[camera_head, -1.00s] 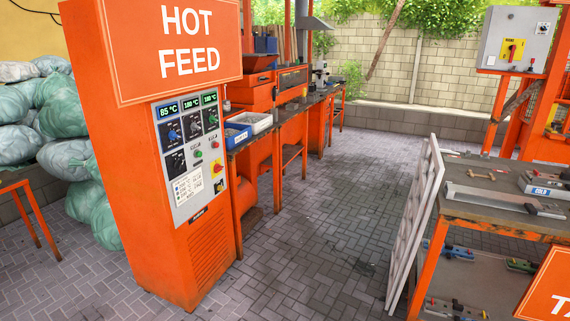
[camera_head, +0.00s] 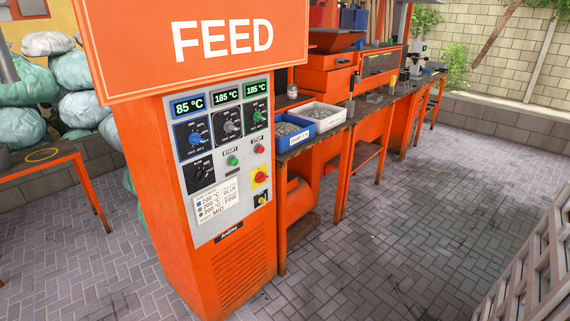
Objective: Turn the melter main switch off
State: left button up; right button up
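The orange melter cabinet (camera_head: 222,270) stands left of centre under an orange sign ending in "FEED". Its grey control panel (camera_head: 203,232) faces me. A red and yellow rotary switch (camera_head: 261,176) sits at the panel's right side; its exact setting is too small to tell. A smaller black and yellow switch (camera_head: 261,200) is below it. Above are a green start button (camera_head: 232,160) and a red stop button (camera_head: 259,149). Blue, grey and green knobs sit under lit displays reading 85, 185 and 185 °C. Neither gripper shows.
A workbench (camera_head: 340,128) with a blue tray (camera_head: 308,134) and a white tray (camera_head: 337,117) adjoins the cabinet's right. Orange machines stand behind it. A low orange table (camera_head: 80,170) is at left, near stacked sacks (camera_head: 84,108). The paved floor (camera_head: 400,240) at front right is clear.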

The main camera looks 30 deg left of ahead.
aim_at(261, 176)
jog(key=i, duration=3.4)
jog(key=u, duration=2.4)
jog(key=k, duration=0.45)
jog(key=z, duration=0.5)
